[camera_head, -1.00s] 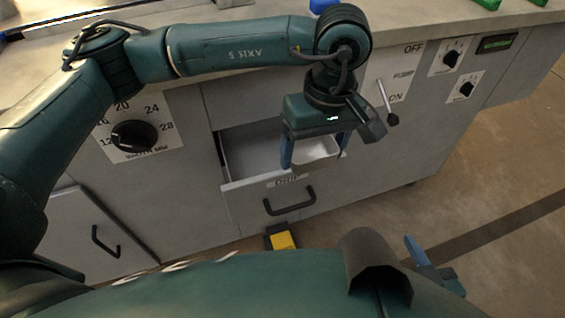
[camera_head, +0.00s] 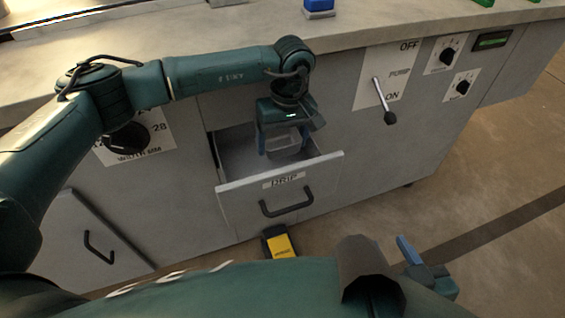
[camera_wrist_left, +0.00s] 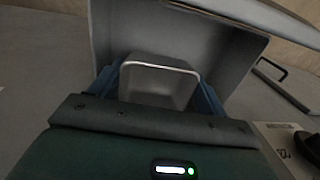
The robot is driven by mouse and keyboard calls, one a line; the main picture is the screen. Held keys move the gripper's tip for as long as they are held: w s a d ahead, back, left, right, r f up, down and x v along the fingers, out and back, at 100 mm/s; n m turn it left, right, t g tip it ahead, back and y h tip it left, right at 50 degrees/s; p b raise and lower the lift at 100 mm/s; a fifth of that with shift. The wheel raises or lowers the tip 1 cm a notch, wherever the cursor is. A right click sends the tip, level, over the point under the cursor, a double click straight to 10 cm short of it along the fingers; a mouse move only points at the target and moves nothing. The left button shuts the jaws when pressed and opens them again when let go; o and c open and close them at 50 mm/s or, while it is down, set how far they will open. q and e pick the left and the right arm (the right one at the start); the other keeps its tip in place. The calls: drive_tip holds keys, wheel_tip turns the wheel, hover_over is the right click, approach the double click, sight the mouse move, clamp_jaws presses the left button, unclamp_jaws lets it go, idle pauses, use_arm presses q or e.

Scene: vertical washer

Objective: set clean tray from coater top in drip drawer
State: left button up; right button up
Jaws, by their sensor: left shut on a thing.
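The tray (camera_head: 284,146) is a small light-grey open container, held between the blue fingers of my left gripper (camera_head: 282,150). The drip drawer (camera_head: 280,193) is pulled open, with the label "DRIP" and a black handle on its front. The gripper and tray are over the open drawer, behind its front panel; whether the tray touches the drawer floor I cannot tell. In the left wrist view the tray (camera_wrist_left: 158,84) sits between both fingers (camera_wrist_left: 160,88), with the drawer walls around it. My right gripper (camera_head: 422,262) shows partly at the lower right, apart from the drawer.
The grey cabinet has a width dial (camera_head: 127,137) left of the drawer and a pump lever (camera_head: 384,101) to the right. A yellow and black pedal (camera_head: 279,243) is on the floor below. A blue object (camera_head: 319,8) stands on the countertop.

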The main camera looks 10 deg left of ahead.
use_arm(q)
wheel_tip(320, 180, down, 7)
drive_tip(key=shift+f+b, duration=0.2)
drive_tip(key=shift+b, duration=0.25)
drive_tip(key=shift+f, duration=0.15)
drive_tip(key=o, duration=1)
drive_tip(key=r, duration=0.4)
drive_tip(key=r+p, duration=0.1)
drive_tip(key=r, duration=0.3)
drive_tip(key=d+r, duration=0.1)
drive_tip(key=r, duration=0.3)
drive_tip(key=shift+w+r+p, duration=0.15)
drive_tip(key=shift+w+p, duration=0.15)
drive_tip(key=shift+p, duration=0.1)
drive_tip(key=shift+d, duration=0.1)
